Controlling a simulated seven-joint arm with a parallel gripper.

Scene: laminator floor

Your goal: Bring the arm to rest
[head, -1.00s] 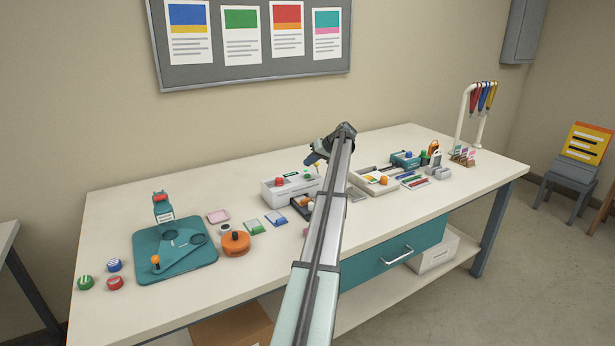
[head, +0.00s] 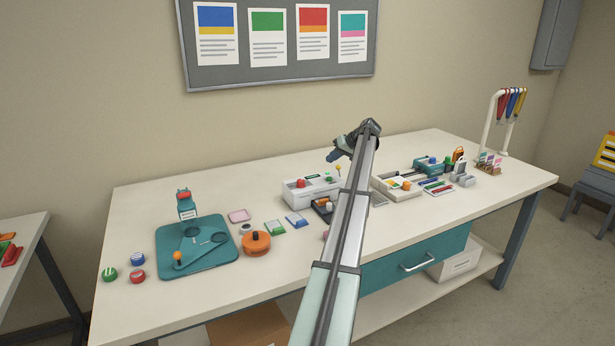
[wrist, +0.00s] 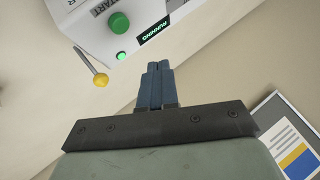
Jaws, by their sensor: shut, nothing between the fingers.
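My gripper (head: 335,156) is above the back middle of the workbench, beside and above the white laminator (head: 309,188). In the wrist view my gripper (wrist: 158,66) has its two blue fingers together, with nothing between them. The laminator (wrist: 122,48) also shows at the top of the wrist view, upside down, with a green start button, a small green light, a lit display reading RUNNING and a yellow-knobbed lever. The fingers appear apart from it. My arm hides part of the bench's middle.
The bench (head: 150,300) holds a teal plate (head: 205,265) with an orange-knobbed lever, an orange round pot (head: 256,243), several coloured rolls at left, and a parts tray (head: 410,190) at right. A hook stand (head: 492,120) rises at far right. Posters hang behind on a grey board (head: 285,75).

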